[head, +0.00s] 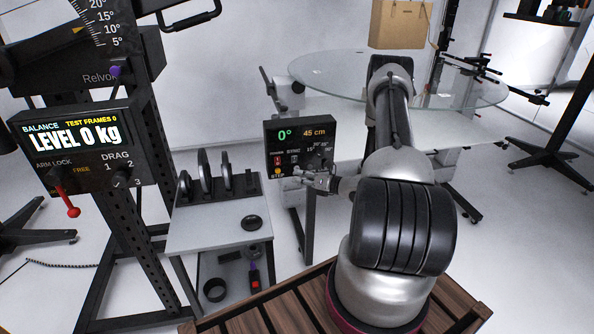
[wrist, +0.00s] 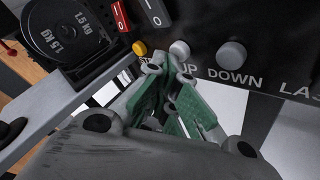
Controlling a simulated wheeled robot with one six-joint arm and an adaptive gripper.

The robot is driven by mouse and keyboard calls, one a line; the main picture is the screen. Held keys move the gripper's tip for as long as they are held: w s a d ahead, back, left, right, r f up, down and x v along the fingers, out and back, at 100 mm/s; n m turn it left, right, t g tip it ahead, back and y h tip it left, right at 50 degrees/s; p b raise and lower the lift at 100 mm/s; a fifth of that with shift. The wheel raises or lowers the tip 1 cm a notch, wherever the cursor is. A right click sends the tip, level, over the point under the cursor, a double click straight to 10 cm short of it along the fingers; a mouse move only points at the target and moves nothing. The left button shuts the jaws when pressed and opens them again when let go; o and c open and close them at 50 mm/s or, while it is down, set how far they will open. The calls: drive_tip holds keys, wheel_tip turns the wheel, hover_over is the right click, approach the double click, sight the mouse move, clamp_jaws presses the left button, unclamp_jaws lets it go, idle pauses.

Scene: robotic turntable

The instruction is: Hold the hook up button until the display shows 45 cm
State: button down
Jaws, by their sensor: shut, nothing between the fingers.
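The control box (head: 301,138) stands in the middle of the head view, its display (head: 316,132) reading 45 cm beside a green 0°. My gripper (head: 322,181) is at the lower edge of this box. In the wrist view my gripper (wrist: 172,72) has its green-padded fingers shut and empty, tips just below the grey-white UP button (wrist: 180,48). I cannot tell whether the tips touch the button. The DOWN button (wrist: 231,54) is to its right, and a yellow button (wrist: 140,48) is to its left.
A small table (head: 215,222) with upright discs stands left of the box. The balance panel (head: 78,145) reads LEVEL 0 kg. Red switches (wrist: 121,17) sit above the yellow button.

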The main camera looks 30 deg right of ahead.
drive_tip(key=shift+s+a, duration=0.15)
drive_tip(key=shift+s, duration=0.4)
drive_tip(key=shift+s+a, duration=0.25)
drive_tip(key=shift+s, duration=0.55)
drive_tip(key=shift+s+a, duration=0.2)
drive_tip(key=shift+s, duration=0.6)
drive_tip(key=shift+s+a, duration=0.25)
drive_tip(key=shift+s, duration=0.55)
